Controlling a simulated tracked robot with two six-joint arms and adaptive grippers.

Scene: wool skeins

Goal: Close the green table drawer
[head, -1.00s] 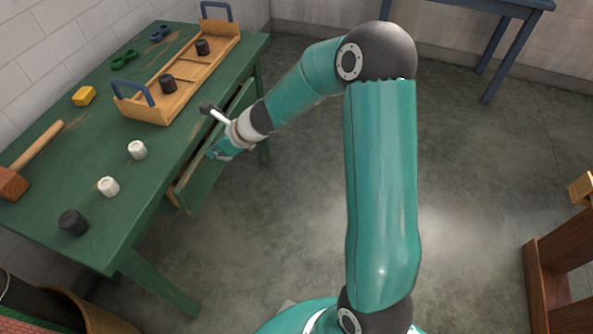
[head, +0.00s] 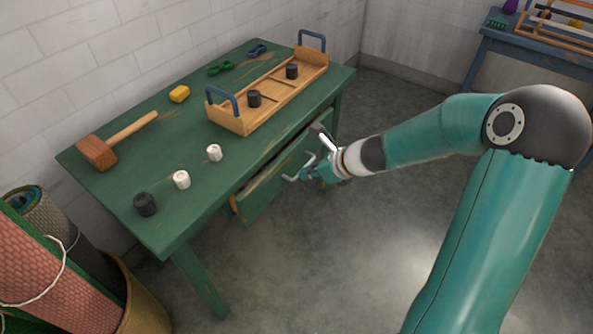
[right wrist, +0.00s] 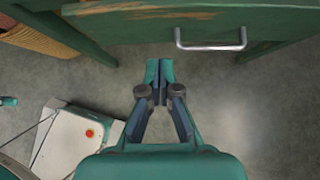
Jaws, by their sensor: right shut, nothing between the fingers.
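The green table (head: 110,190) stands at the left in the head view. Its green drawer (head: 262,198) is partly open, with its front standing out from the table's long side. The drawer front (right wrist: 130,27) crosses the top of the right wrist view, with a metal handle (right wrist: 212,46) on it. My right gripper (head: 308,173) is close in front of the drawer front. In the wrist view its fingers (right wrist: 158,73) are shut and empty, below and left of the handle and apart from it. My left gripper is not in view.
A basket (head: 140,300) with rolls stands front left. A blue table (head: 530,55) is at the back right. The floor between is clear.

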